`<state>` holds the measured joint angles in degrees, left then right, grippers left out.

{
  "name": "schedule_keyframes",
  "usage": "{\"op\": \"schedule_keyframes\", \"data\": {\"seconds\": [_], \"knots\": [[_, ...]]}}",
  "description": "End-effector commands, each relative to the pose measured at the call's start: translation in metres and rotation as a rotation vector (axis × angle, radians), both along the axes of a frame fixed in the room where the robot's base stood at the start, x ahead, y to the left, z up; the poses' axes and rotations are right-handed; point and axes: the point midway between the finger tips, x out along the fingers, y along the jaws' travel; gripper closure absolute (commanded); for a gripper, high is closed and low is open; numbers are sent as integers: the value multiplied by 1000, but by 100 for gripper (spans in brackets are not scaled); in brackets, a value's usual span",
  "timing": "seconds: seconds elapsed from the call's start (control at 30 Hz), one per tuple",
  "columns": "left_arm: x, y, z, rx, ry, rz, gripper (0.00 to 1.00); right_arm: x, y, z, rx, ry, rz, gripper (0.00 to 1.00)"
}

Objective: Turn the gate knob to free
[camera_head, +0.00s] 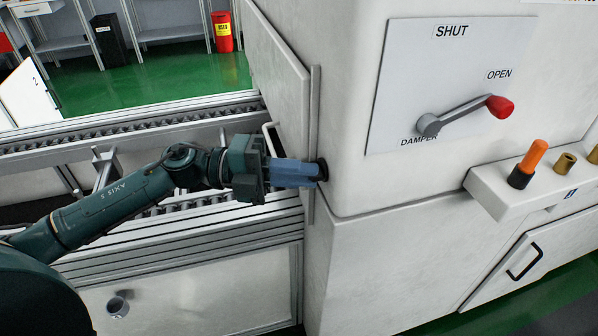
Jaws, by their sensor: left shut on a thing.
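My left gripper (314,172) reaches in from the left, over the roller conveyor, with its blue fingers shut on a small black knob (323,169). The knob is on the side of the white machine housing, beside a narrow upright strip. The fingers hide most of the knob, and I cannot read its turn position or any marks. My right gripper is not in view.
A damper lever (462,115) with a red grip points toward OPEN on a grey plate (398,75). A ledge (497,200) holds an orange-handled tool (533,157) and brass pieces. The roller conveyor (125,127) runs behind my arm. A white panel (280,70) stands above the knob.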

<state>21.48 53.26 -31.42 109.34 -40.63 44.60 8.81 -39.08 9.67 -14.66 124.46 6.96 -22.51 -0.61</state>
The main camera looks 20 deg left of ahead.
Motion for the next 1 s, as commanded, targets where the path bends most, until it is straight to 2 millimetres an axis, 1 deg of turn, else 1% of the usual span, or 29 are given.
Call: {"op": "schedule_keyframes", "data": {"seconds": [0.27, 0.3, 0.57, 0.83, 0.93, 1.0], "knots": [[0, 0, 0, 4, -4, 0, 100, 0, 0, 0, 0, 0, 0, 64], [0, 0, 0, 4, -4, 0, 87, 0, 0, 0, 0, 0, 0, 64], [0, 0, 0, 3, -3, 0, 65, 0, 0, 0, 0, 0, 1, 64], [0, 2, -1, 2, -2, 1, 65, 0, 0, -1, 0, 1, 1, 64], [-2, 11, -2, 4, 0, 2, 65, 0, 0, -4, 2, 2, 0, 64], [-4, 21, -3, 5, 1, 3, 65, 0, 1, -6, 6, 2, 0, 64]]}}
